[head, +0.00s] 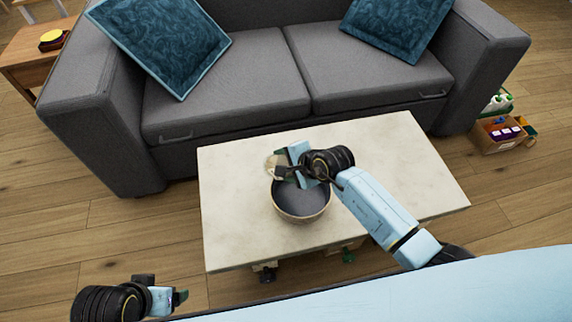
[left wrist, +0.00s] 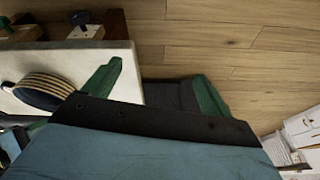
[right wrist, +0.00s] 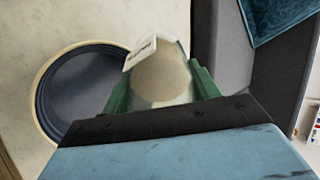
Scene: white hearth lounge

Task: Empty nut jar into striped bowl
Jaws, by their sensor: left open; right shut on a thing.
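The striped bowl (head: 302,204) stands on the pale coffee table, with a dark inside that looks empty where I can see it. Its striped outside shows in the left wrist view (left wrist: 50,88), and its rim in the right wrist view (right wrist: 44,82). My right gripper (head: 284,168) is shut on the nut jar (right wrist: 160,80), a pale jar with a white label, at the bowl's far edge. The jar shows only partly in the head view (head: 272,166), and its contents cannot be made out. My left gripper (head: 182,298) is open and empty, off the table's front left.
The coffee table (head: 238,240) has free room left and right of the bowl. A grey sofa (head: 240,85) with blue cushions stands behind it. A box of items (head: 500,135) is on the floor at right, and a wooden side table (head: 30,52) at far left.

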